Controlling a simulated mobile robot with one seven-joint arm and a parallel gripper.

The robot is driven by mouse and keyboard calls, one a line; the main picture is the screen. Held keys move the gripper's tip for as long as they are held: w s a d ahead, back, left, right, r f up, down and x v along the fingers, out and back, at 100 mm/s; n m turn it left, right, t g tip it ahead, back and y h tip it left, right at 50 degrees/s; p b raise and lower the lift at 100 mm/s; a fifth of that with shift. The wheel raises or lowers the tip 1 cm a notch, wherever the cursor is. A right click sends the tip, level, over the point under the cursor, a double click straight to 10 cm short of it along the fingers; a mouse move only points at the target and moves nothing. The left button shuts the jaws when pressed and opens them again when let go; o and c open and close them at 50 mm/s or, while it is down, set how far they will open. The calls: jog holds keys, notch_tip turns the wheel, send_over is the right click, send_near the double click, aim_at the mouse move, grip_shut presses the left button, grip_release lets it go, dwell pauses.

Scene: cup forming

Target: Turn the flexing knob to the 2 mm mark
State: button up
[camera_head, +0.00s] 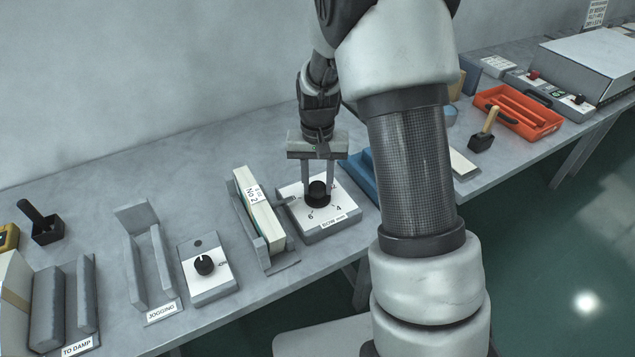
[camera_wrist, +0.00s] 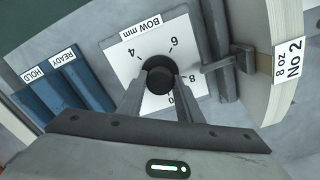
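The knob (camera_head: 318,188) is round and black, on a white-topped box (camera_head: 345,208) labelled "BOW mm". In the wrist view the knob (camera_wrist: 159,78) sits among the marks 4, 6, 8 and a partly hidden 0. A 2 mark cannot be made out, and the knob's pointer is hidden. My gripper (camera_head: 319,178) points down over the box. In the wrist view its two fingers (camera_wrist: 159,88) stand on either side of the knob, very close to it. I cannot tell whether they touch it or are clamped on it.
A holder with an upright pad marked "No 2" (camera_head: 260,210) stands close left of the knob box, its small arm reaching towards it. Blue trays (camera_wrist: 62,95) labelled READY and HOLD are on the other side. Another dial box (camera_head: 210,285) and a JOGGING stand (camera_head: 160,312) lie further left.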

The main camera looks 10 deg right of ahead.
aim_at(317, 186)
jog(key=o, duration=0.4)
notch_tip(317, 186, up, 18)
jog(key=shift+f+p, duration=0.25)
jog(key=shift+p, duration=0.85)
jog(key=s+r+n+t+p, duration=0.15)
jog(key=s+r+p, duration=0.35)
jog(key=s+r, duration=0.65)
jog(key=s+r+t+p, duration=0.1)
jog(key=s+r, duration=0.1)
jog(key=s, duration=0.1)
jog(key=s+r+n+t+p, duration=0.1)
jog(key=s+r+p, duration=0.1)
jog(key=s, duration=0.2)
jog(key=s+r+t+p, duration=0.1)
jog(key=s+r+t, duration=0.1)
jog(key=s, duration=0.2)
jog(key=shift+a+r+n+p, duration=0.1)
jog(key=shift+r+n+p, duration=0.2)
jog(key=shift+r, duration=0.1)
